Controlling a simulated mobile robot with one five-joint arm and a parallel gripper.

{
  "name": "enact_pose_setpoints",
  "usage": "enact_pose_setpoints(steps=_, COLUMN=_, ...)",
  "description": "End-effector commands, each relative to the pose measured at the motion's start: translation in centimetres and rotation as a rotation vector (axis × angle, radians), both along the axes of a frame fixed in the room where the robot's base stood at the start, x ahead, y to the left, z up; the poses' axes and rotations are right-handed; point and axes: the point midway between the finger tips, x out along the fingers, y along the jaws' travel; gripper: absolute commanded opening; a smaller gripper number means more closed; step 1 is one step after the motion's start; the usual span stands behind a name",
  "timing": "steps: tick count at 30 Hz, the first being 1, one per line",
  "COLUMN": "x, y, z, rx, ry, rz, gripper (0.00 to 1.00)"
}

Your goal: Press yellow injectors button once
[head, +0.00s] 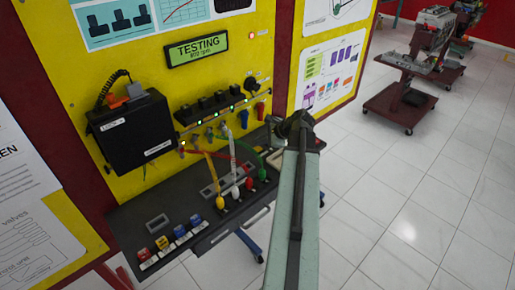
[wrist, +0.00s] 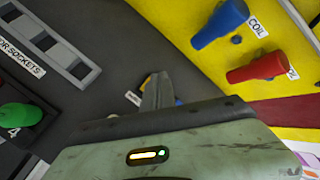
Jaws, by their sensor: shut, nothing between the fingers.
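In the head view, a yellow button (head: 162,243) sits in the row at the lower left of the dark bench panel; its label is too small to read. My gripper (head: 283,123) is far to its right, by the panel's right end. In the wrist view my gripper (wrist: 158,90) is shut and empty, its fingers over the dark panel. A small yellow part (wrist: 147,79) and a blue part (wrist: 178,102) show beside the fingers, mostly hidden, with a white label (wrist: 133,98) to the left. I cannot tell whether the yellow part is the injectors button.
A blue plug (wrist: 220,23) labelled COIL and a red plug (wrist: 258,67) are on the yellow wall at the right. A green plug (wrist: 20,116) is at the left. Coloured cables and a black box (head: 130,130) stand above the panel. A wheeled stand (head: 400,105) is farther off; floor between is clear.

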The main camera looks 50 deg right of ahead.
Motion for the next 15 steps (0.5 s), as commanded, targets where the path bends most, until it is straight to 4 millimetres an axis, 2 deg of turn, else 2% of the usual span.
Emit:
enact_pose_setpoints(steps=5, x=0.0, y=0.0, z=0.6, rx=0.0, ry=0.0, rz=0.0, gripper=0.0)
enact_pose_setpoints(steps=15, x=0.0, y=0.0, z=4.2, rx=0.0, ry=0.0, rz=0.0, gripper=0.0)
